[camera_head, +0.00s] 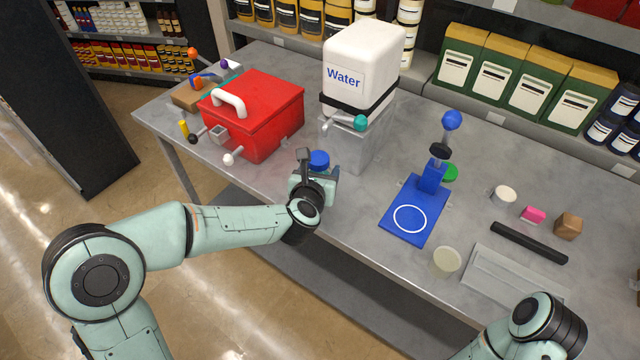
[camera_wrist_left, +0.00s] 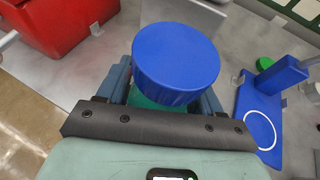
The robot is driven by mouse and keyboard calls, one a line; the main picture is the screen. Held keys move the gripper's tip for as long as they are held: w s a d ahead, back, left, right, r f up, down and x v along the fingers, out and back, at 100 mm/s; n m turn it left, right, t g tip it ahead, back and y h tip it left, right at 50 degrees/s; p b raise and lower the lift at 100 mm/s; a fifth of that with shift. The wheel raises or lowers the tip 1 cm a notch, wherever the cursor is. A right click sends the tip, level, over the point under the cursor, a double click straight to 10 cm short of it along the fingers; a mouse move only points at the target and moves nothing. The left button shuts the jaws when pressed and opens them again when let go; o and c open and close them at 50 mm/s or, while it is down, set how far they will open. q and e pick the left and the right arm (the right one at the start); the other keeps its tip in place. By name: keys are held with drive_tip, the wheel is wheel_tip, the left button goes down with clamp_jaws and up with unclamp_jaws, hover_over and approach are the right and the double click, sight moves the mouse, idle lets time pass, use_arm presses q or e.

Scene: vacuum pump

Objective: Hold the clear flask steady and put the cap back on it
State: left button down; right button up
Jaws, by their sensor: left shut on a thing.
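A blue round cap (camera_head: 318,160) is at my left gripper, near the table's front edge; it fills the middle of the left wrist view (camera_wrist_left: 176,62). My left gripper (camera_head: 314,184) is shut, its fingers on both sides of a body just under this cap. A greenish strip (camera_wrist_left: 155,101) of that body shows below the cap; the rest is hidden, and I take it to be the clear flask. The cap looks level on top, but I cannot tell how firmly it sits. My right arm shows at the lower right of the head view; its gripper is out of view.
A red box (camera_head: 262,125) stands left of my left gripper, and a white Water container (camera_head: 360,65) on a grey stand behind it. To the right are a blue stand (camera_head: 400,222), a pale round piece (camera_head: 447,260), a clear tray (camera_head: 506,278) and a black bar (camera_head: 528,243).

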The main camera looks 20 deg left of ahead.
use_arm(q)
drive_tip(key=shift+f, duration=2.1)
drive_tip(key=shift+b, duration=0.3)
drive_tip(key=shift+f, duration=0.2)
drive_tip(key=c, duration=0.6)
unclamp_jaws()
drive_tip(key=o, duration=0.4)
drive_tip(key=shift+o, duration=0.2)
drive_tip(key=shift+r, duration=0.1)
